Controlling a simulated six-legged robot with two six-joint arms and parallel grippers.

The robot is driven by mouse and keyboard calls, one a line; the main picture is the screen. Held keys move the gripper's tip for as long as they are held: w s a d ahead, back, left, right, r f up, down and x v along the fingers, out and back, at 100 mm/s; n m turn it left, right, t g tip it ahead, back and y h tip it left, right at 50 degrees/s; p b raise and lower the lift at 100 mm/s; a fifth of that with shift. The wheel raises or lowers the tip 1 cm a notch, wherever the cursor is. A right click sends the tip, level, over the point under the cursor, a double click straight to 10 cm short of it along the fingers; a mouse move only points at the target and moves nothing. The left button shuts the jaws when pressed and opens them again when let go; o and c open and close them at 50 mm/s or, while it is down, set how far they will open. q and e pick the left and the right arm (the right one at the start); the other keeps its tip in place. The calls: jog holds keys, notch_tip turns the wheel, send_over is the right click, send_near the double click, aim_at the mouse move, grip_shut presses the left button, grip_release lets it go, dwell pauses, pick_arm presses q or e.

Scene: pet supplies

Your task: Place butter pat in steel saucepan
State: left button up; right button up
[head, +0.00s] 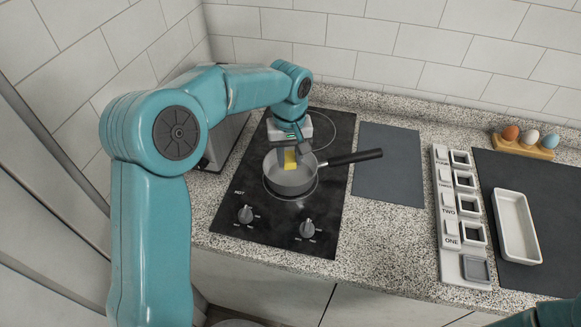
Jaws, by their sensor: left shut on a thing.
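A steel saucepan (290,182) with a dark handle pointing right sits on the front burner of the black cooktop. My left gripper (290,154) points down over the saucepan. I cannot tell whether the butter touches the pan's bottom. A small part of my right arm shows at the bottom right corner; its gripper is out of view.
The black cooktop (243,198) has two knobs at its front. A dark grey mat (388,165) lies bare to its right. Further right are a white labelled rack (449,232), a white tray (517,226) and an egg holder (524,147) with three eggs. Tiled walls stand behind.

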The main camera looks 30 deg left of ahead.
aim_at(291, 167)
pick_arm(q)
jog(key=f, duration=0.4)
jog(key=shift+w+d+f, duration=0.1)
jog(key=shift+w+f, duration=0.1)
jog(key=shift+f, duration=0.4)
jog(key=shift+f, duration=0.2)
jog(key=o, duration=1)
jog(key=shift+r, duration=0.1)
notch_tip(291, 167, up, 12)
jog(key=shift+r, duration=0.15)
